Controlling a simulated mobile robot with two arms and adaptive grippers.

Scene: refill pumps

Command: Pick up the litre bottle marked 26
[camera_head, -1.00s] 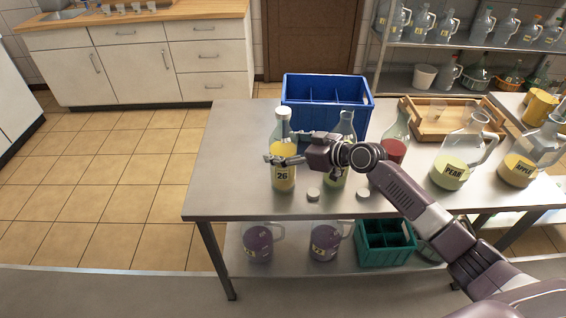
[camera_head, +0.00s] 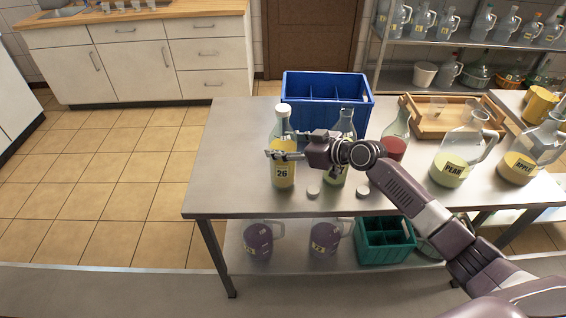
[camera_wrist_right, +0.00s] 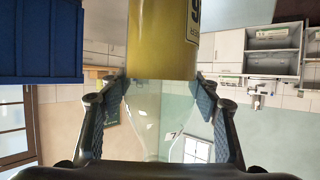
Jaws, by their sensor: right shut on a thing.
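The bottle marked 26 (camera_head: 282,174) stands upright at the left front of the steel table, with yellow contents, a pale cap and a yellow label. My right gripper (camera_head: 276,155) is shut on its upper body, below the cap. In the right wrist view its two fingers (camera_wrist_right: 162,100) press on both sides of the clear glass, with the yellow part of the bottle (camera_wrist_right: 162,50) beyond them. Whether its base is clear of the table I cannot tell. My left gripper is not in view.
A blue crate (camera_head: 327,115) stands behind the bottle. Another bottle (camera_head: 347,122) is partly hidden by my right gripper, and a bottle with red contents (camera_head: 394,148) is further right. Two small caps (camera_head: 313,191) lie in front. The table left of the bottle is clear.

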